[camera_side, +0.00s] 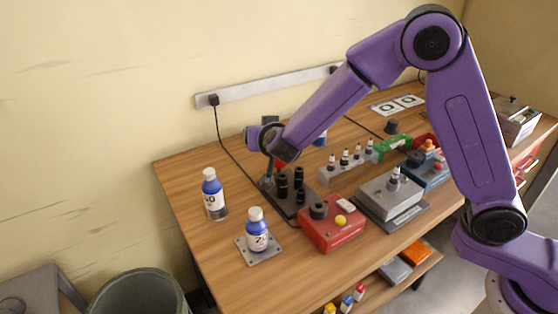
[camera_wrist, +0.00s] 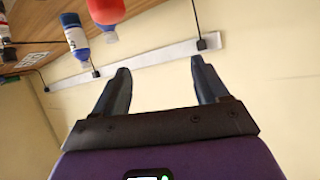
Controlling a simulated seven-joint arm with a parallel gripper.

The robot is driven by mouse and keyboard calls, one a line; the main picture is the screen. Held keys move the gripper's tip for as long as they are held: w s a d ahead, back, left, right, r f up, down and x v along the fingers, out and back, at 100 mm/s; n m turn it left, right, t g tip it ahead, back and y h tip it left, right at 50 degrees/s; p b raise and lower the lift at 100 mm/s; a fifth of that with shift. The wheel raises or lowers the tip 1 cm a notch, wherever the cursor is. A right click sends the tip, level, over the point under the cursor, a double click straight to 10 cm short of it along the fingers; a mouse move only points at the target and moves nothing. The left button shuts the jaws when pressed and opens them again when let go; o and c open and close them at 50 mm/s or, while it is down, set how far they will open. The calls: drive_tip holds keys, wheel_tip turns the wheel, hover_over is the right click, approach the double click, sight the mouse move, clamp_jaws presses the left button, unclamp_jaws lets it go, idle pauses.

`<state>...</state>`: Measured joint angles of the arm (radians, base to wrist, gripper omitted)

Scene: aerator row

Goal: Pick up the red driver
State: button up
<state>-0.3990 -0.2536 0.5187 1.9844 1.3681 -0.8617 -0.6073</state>
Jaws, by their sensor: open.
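A small red part (camera_side: 281,163), which may be the red driver's handle, shows just under my wrist in the side view, beside the black holder; my arm hides much of it.
A black holder with upright black cylinders (camera_side: 300,183) stands under my wrist. A red box (camera_side: 332,233) and a grey box (camera_side: 390,199) sit to the right. A power strip (camera_wrist: 160,55) runs along the wall.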

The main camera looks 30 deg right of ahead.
sight(279, 166)
drive_tip(key=shift+w+d+f+m+g+h, duration=0.15)
drive_tip(key=shift+w+d+f+m+h, duration=0.3)
drive_tip(key=shift+d+f, duration=0.9)
drive_tip(key=shift+w+d+f+m+g+h, duration=0.2)
drive_tip(key=shift+w+d+f+h, duration=0.5)
drive_tip(key=shift+f, duration=1.25)
drive_tip(key=shift+w+d+f+m+g+h, duration=0.15)
drive_tip(key=shift+w+d+f+m+h, duration=0.3)
drive_tip(key=shift+d+f, duration=0.9)
drive_tip(key=shift+w+a+f, duration=0.1)
drive_tip(key=shift+a+f, duration=0.2)
drive_tip(key=c, duration=1.2)
